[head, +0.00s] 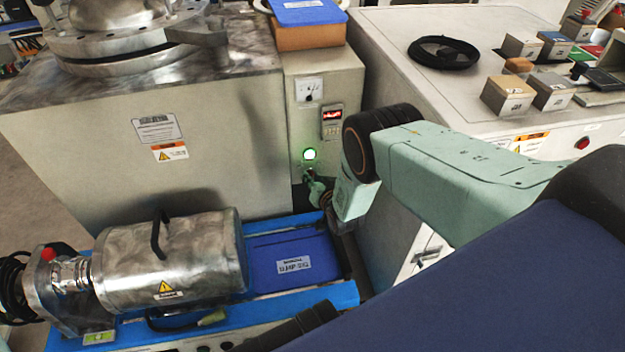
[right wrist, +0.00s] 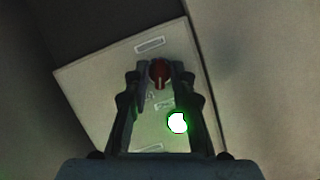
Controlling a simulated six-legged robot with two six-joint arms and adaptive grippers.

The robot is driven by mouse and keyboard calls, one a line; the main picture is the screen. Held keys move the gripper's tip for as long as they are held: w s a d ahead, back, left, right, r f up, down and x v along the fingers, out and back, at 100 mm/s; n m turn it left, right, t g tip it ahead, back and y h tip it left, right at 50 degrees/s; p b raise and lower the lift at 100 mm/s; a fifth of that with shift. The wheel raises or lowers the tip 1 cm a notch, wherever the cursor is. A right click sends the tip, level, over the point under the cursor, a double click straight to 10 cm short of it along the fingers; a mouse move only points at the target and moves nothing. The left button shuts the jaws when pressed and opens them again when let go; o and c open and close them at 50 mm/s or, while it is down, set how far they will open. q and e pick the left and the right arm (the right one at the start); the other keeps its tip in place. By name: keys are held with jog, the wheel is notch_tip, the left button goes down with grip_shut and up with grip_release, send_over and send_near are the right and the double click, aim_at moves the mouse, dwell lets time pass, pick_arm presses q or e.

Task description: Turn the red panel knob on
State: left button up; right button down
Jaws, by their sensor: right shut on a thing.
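The red panel knob (right wrist: 160,72) shows in the right wrist view, between the fingertips of my right gripper (right wrist: 159,77). The fingers are closed on its two sides, and a pale line runs down its front. In the head view my right gripper (head: 312,184) reaches the front of the narrow grey control panel (head: 324,92), just below a glowing green lamp (head: 310,155). The knob is hidden there by the gripper. The lit lamp also shows in the right wrist view (right wrist: 177,122), beside the right finger. My left gripper is not in view.
A metal motor-like cylinder (head: 170,262) lies on a blue base (head: 285,312) below the panel. A large metal-topped cabinet (head: 190,130) stands left of the panel. A pale console (head: 400,25) with blocks stands right, close to my right arm.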

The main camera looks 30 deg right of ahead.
jog(key=shift+d+m, duration=0.1)
jog(key=shift+m, duration=0.4)
jog(key=shift+y, duration=0.3)
jog(key=c, duration=1.4)
grip_release()
jog(key=shift+s, duration=0.1)
jog(key=shift+v, duration=5.95)
jog(key=shift+s+f, duration=0.1)
jog(key=shift+f, duration=0.1)
